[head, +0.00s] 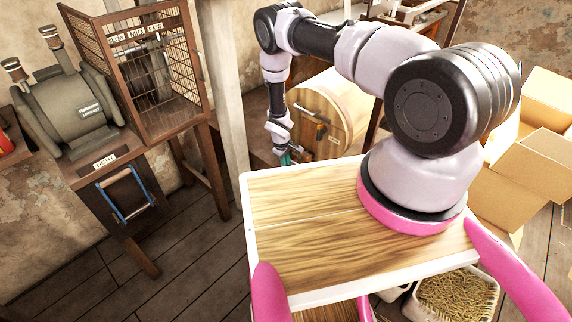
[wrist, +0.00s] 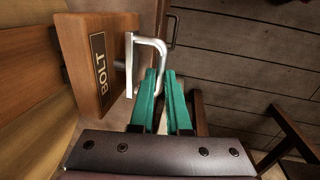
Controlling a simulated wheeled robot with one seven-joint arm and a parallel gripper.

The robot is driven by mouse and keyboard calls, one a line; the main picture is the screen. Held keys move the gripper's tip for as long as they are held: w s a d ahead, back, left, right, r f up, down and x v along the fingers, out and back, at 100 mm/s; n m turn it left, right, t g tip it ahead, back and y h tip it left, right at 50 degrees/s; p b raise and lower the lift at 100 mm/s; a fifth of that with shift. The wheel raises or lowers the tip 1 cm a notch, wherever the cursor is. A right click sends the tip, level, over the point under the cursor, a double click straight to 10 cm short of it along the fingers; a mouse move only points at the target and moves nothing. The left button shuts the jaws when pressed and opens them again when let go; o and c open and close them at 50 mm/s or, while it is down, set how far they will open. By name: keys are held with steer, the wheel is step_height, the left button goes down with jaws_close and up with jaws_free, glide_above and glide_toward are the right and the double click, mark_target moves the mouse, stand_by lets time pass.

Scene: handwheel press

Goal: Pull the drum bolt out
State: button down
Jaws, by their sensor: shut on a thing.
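The bolt's silver D-shaped handle (wrist: 150,42) stands out from a brown wooden block with a BOLT label (wrist: 101,74) in the wrist view. My gripper (wrist: 162,76) has its two green fingers closed around the outer bar of this handle. Part of the bar is hidden between the fingers. The bolt's shaft inside the block cannot be seen. In the head view, my gripper (head: 290,157) is beside the front of the wooden drum (head: 340,95), low at its left. The handle is too small to make out there.
A wooden-topped surface (head: 300,225) lies in front of the drum. At the left stand a slatted cage (head: 155,65) and a grey machine (head: 75,110). Cardboard boxes (head: 525,165) are stacked at the right. Plank floor (head: 190,265) is open at the lower left.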

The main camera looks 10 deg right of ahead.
stand_by(0.9)
steer(key=shift+s+a, duration=0.6)
steer(key=shift+a, duration=0.3)
steer(key=shift+s+a, duration=0.6)
steer(key=shift+a, duration=0.25)
steer(key=c, duration=0.9)
jaws_free()
steer(key=shift+a, duration=0.1)
steer(key=r, duration=0.3)
steer(key=s+a+r, duration=0.1)
steer(key=r, duration=0.6)
steer(key=shift+s+a+r, duration=0.15)
steer(key=shift+a+r, duration=0.05)
steer(key=shift+r, duration=0.1)
